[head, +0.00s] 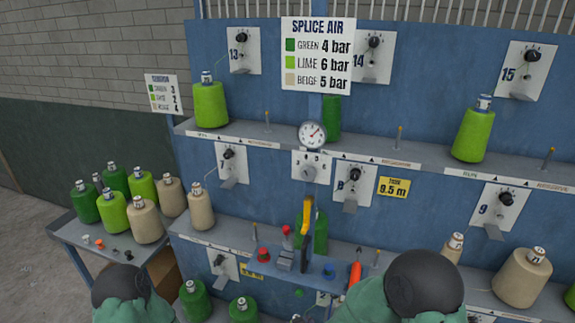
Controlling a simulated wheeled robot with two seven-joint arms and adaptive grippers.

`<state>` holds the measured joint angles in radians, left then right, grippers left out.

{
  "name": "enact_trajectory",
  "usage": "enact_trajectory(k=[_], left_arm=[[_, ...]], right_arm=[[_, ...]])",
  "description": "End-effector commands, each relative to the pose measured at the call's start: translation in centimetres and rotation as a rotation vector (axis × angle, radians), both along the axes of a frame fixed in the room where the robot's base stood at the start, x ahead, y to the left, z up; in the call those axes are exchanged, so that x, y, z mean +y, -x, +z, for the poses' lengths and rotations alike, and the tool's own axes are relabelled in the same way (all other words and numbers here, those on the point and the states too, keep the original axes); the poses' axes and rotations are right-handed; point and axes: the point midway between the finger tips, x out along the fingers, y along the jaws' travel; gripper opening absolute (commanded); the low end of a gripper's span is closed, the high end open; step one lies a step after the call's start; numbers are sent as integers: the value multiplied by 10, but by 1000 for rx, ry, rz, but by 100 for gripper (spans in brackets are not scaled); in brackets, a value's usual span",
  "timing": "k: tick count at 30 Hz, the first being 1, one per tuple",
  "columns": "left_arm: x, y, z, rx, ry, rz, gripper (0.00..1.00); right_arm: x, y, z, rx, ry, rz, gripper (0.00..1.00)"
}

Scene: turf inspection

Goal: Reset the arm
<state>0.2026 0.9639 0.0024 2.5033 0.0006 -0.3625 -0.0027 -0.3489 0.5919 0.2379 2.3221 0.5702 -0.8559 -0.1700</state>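Part of my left arm (122,290), black and green, shows at the bottom left edge. Part of my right arm (425,285), black and green, shows at the bottom right and covers some of the lower rack.
A blue rack carries a beige cone (522,278), lime cones (210,105) and a gauge (312,134). A device with a yellow upright part (306,216) and an orange-red item (355,273) stand at the lower middle. A side table (75,237) holds several cones.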

Motion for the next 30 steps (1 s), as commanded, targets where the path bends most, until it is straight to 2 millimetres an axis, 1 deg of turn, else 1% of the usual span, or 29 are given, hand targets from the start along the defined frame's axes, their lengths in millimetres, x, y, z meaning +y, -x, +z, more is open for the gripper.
enact_trajectory(k=[1, 2, 3, 5, 6, 8, 9, 12, 15, 19, 22, 30], left_arm=[[0, 0, -11, 0, 0, 0, 40], [0, 0, -15, 0, 0, 0, 40], [0, 0, -20, 0, 0, 0, 40], [0, 0, -27, 0, 0, 0, 40], [0, 0, -32, 0, 0, 0, 40], [0, 0, -39, 0, 0, 0, 40], [0, 0, -43, 0, 0, 0, 40], [0, 0, -52, 0, 0, 0, 40], [0, 0, -58, 0, 0, 0, 40], [0, 0, -60, 0, 0, 0, 40], [0, 0, -60, 0, 0, 0, 40], [0, 0, -60, 0, 0, 0, 40]], right_arm=[[-12, 11, -38, 78, -11, 6, 58], [-17, 19, -56, 124, -20, 15, 58], [-24, 30, -78, 184, -35, 27, 58], [-33, 50, -111, 278, -59, 42, 58], [-38, 65, -131, 339, -78, 54, 58], [-46, 89, -160, 433, -108, 69, 58], [-50, 105, -176, 491, -128, 77, 58], [-57, 144, -207, 620, -179, 99, 58], [-60, 173, -225, 709, -217, 117, 58], [-62, 192, -234, 769, -244, 130, 58], [-62, 196, -235, 780, -249, 135, 58], [-62, 195, -234, 778, -249, 134, 58]])
